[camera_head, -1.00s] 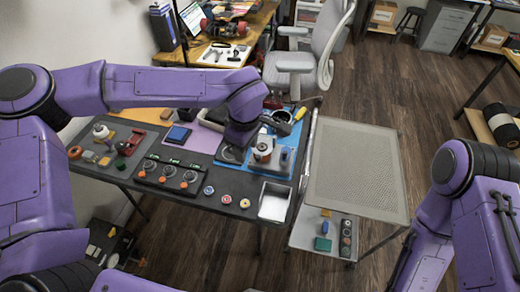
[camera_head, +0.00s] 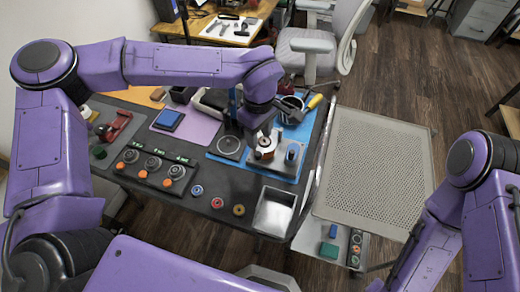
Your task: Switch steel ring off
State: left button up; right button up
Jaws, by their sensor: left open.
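My left gripper (camera_head: 262,138) points down over the blue mat (camera_head: 223,158), on the right part of the dark table. It is open, and its fingers are at a small round white-and-copper device (camera_head: 265,150); I cannot tell whether they touch it. A grey metal block with a dark post (camera_head: 291,158) stands just right of that device. A dark round disc with a pale ring (camera_head: 229,146) lies on the mat to the left. A black panel with several orange-based knobs (camera_head: 158,170) stands further left. I cannot tell which part is the steel ring. My right gripper is out of view.
A silver open bin (camera_head: 273,212) is at the table's front right, with small round coloured parts (camera_head: 217,203) left of it. A perforated tray (camera_head: 372,165) is on the right. A black cup with tools (camera_head: 293,108) stands behind the mat.

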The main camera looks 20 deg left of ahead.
aim_at(259, 155)
pick_arm(q)
notch_tip(259, 155, down, 8)
jog(key=shift+s+p, duration=0.15)
jog(key=shift+p, duration=0.2)
grip_shut()
